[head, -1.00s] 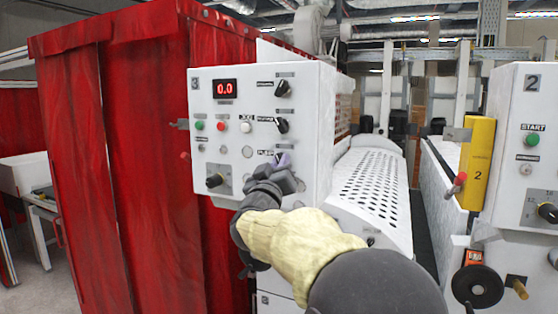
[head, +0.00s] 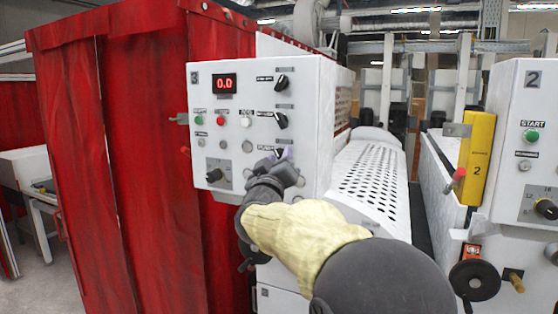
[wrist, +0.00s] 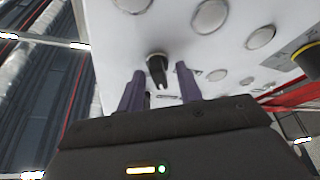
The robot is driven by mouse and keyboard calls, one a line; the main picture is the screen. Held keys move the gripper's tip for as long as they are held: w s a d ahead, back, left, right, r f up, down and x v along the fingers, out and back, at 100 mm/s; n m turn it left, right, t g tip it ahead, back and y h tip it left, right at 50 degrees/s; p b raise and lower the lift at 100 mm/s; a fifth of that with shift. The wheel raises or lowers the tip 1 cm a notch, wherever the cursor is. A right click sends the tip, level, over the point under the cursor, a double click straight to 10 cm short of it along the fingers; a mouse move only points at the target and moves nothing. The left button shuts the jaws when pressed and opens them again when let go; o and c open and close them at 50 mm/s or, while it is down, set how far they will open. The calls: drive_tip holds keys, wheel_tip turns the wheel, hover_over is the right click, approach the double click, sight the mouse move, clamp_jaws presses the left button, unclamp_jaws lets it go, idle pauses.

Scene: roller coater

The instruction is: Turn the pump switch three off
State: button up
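Control panel 3 (head: 232,135) is a white box with a red 0.0 display. The pump switch is a small black knob (wrist: 158,72) on the panel face, seen in the wrist view. My gripper also shows in the wrist view (wrist: 160,80), with purple fingers open. One finger stands on each side of the knob, with gaps visible. I cannot tell how far the fingertips are from the panel.
Two more black knobs (head: 281,82) (head: 280,120) sit above on the same panel. A larger dial (head: 214,175) is at its lower left. A perforated white cover (head: 372,175) lies right of the panel, and a red curtain (head: 140,150) hangs left. Panel 2 (head: 528,100) is at far right.

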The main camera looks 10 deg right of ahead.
drive_tip(key=b+v, duration=0.7)
drive_tip(key=v, duration=1)
drive_tip(key=shift+s, duration=0.2)
drive_tip(key=shift+a+f, duration=0.1)
